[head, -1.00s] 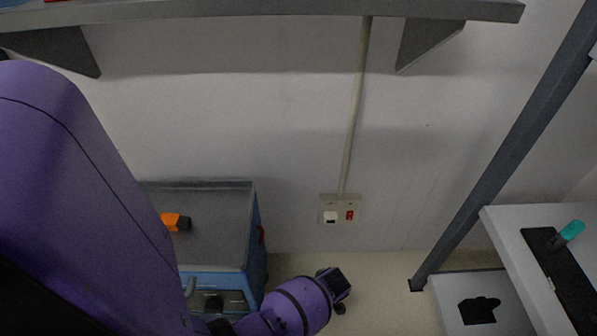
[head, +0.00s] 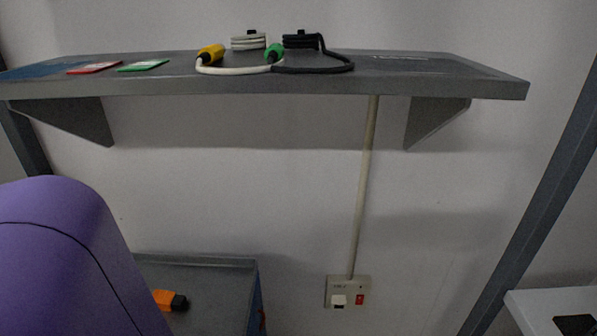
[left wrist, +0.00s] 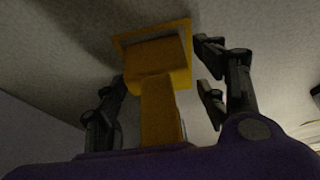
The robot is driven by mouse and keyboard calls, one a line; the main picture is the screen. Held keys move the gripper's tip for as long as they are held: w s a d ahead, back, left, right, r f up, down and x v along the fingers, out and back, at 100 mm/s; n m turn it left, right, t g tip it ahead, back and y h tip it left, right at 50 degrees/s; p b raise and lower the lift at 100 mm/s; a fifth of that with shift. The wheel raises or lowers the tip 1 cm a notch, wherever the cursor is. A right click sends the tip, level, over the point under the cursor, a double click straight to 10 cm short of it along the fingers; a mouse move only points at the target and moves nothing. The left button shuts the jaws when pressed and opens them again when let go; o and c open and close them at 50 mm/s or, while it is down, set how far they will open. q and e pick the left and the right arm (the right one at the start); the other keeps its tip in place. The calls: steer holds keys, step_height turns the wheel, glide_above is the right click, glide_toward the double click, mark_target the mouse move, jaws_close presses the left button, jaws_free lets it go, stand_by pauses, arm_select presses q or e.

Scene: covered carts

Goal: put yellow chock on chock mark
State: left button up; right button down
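In the left wrist view, the yellow chock (left wrist: 160,82) has a wide block, a rimmed far end and a narrower part running toward my wrist. It lies between the fingers of my left gripper (left wrist: 165,80). The fingers stand apart on either side of it, with a gap visible on the right; contact on the left is hard to tell. A pale floor-like surface lies beyond the chock. The head view shows only part of my purple arm at left, with neither gripper nor the chock. I cannot make out a chock mark in either view.
A grey wall shelf (head: 300,88) holds a yellow-ended white cable (head: 228,70), a green-ended black cable (head: 318,70) and flat cards. Below are a grey-topped cart (head: 215,290) with an orange item (head: 165,300), and a wall socket (head: 347,291). A pale surface (head: 545,310) is at right.

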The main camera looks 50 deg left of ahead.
steer(key=shift+s, duration=0.1)
arm_select(q)
steer(key=p+v, duration=0.6)
steer(key=v, duration=0.6)
arm_select(e)
steer(key=shift+m, duration=0.4)
steer(key=v, duration=0.2)
steer(key=w+v, duration=0.1)
steer(key=v, duration=0.2)
steer(key=shift+a+r, duration=0.15)
steer(key=shift+a, duration=0.05)
arm_select(q)
steer(key=shift+r, duration=0.1)
arm_select(e)
steer(key=shift+w, duration=0.2)
steer(key=shift+w+r, duration=0.1)
steer(key=shift+r, duration=0.05)
